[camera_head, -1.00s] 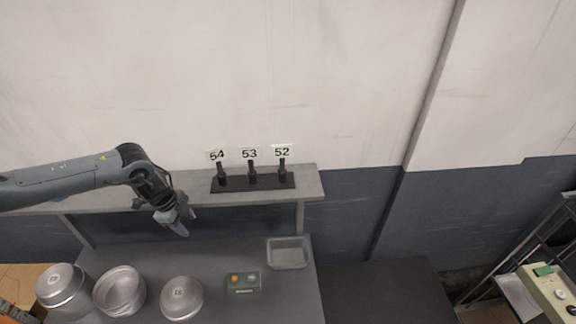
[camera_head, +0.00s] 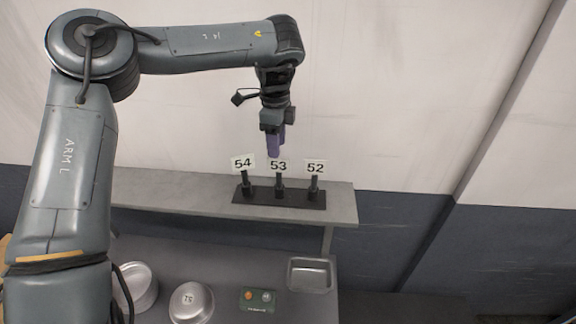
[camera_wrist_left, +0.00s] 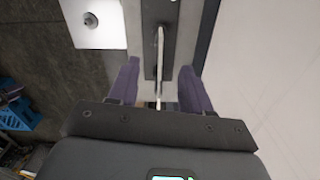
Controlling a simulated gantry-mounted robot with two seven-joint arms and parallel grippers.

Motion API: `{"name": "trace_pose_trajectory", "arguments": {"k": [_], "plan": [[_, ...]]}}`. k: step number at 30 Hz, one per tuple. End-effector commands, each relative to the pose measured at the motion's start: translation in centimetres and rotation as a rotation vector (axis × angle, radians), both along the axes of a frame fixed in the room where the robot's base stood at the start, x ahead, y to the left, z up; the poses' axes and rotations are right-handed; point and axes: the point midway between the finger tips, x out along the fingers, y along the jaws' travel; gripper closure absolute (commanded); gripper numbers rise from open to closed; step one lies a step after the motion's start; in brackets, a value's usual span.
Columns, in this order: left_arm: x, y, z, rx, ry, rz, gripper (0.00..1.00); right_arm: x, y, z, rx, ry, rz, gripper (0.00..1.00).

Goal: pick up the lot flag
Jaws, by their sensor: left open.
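Three small white number flags stand upright on short black posts: flag 54 (camera_head: 243,163), flag 53 (camera_head: 278,166) and flag 52 (camera_head: 315,167). The posts rise from a black base strip (camera_head: 300,199) on the grey shelf. My left gripper (camera_head: 275,150) points down with its purple fingers directly above flag 53 in the head view. In the left wrist view the left gripper (camera_wrist_left: 160,80) is open, and a thin flag seen edge-on (camera_wrist_left: 160,50) lies between its fingers. Contact cannot be told. My right gripper is not in view.
The grey shelf (camera_head: 170,190) runs along the wall. On the table below are a metal tray (camera_head: 311,275), a button box (camera_head: 258,309), a pan marked 51 (camera_head: 190,303) and another pan (camera_head: 140,286). My left arm covers the table's left side.

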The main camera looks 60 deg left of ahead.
Motion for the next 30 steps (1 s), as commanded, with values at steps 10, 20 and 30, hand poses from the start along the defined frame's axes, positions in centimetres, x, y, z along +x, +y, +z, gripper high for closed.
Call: {"name": "trace_pose_trajectory", "arguments": {"k": [10,20,30], "plan": [[0.0,0.0,-4.3,-0.002,0.005,0.001,0.51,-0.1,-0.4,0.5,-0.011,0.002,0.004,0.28],[0.1,0.0,-6.3,-0.003,0.006,0.001,0.51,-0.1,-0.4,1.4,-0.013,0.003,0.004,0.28],[0.3,0.1,-10.1,-0.001,0.003,0.0,0.51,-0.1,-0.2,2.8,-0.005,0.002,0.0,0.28]]}}
